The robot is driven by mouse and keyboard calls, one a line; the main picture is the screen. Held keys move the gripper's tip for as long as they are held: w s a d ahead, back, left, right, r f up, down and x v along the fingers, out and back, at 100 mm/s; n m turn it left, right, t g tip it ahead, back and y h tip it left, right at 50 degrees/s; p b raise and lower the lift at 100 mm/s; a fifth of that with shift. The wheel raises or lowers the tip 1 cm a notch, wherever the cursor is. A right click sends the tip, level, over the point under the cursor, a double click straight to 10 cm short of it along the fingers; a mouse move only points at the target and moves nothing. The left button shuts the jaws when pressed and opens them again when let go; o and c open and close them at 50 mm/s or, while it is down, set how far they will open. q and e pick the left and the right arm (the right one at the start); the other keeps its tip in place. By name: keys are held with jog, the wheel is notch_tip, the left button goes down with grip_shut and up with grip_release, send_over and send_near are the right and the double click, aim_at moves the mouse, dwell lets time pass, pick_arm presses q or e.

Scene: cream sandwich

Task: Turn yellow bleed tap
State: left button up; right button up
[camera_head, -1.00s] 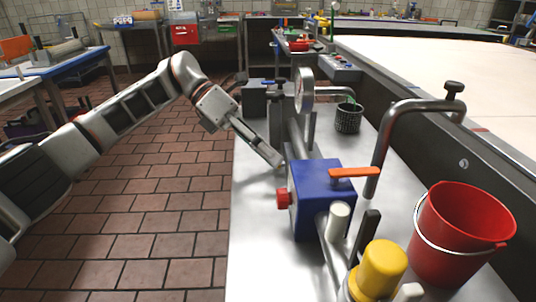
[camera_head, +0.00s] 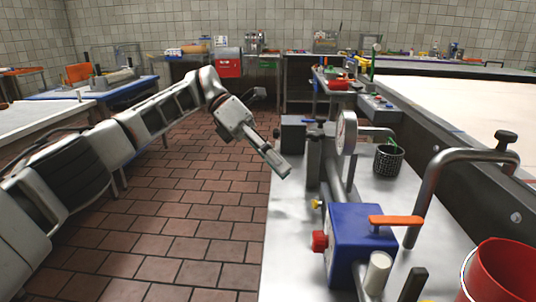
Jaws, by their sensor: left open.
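A small yellow tap (camera_head: 317,204) sticks out from the left side of the pipework, just behind the blue valve block (camera_head: 362,236). It is small in the picture and I cannot tell which way its handle points. My left gripper (camera_head: 286,174) is open. It hangs above the near-left edge of the steel bench, behind and to the left of the yellow tap, apart from it in the picture. My right gripper is not in view.
The blue block carries a red knob (camera_head: 319,241) and an orange lever (camera_head: 396,221). A pressure gauge (camera_head: 346,133) stands behind it. A black mesh cup (camera_head: 389,160), a bent steel pipe (camera_head: 428,195) and a red bucket (camera_head: 505,272) stand to the right. Open tiled floor lies left.

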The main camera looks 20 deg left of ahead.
pick_arm(q)
jog(key=shift+v, duration=1.95)
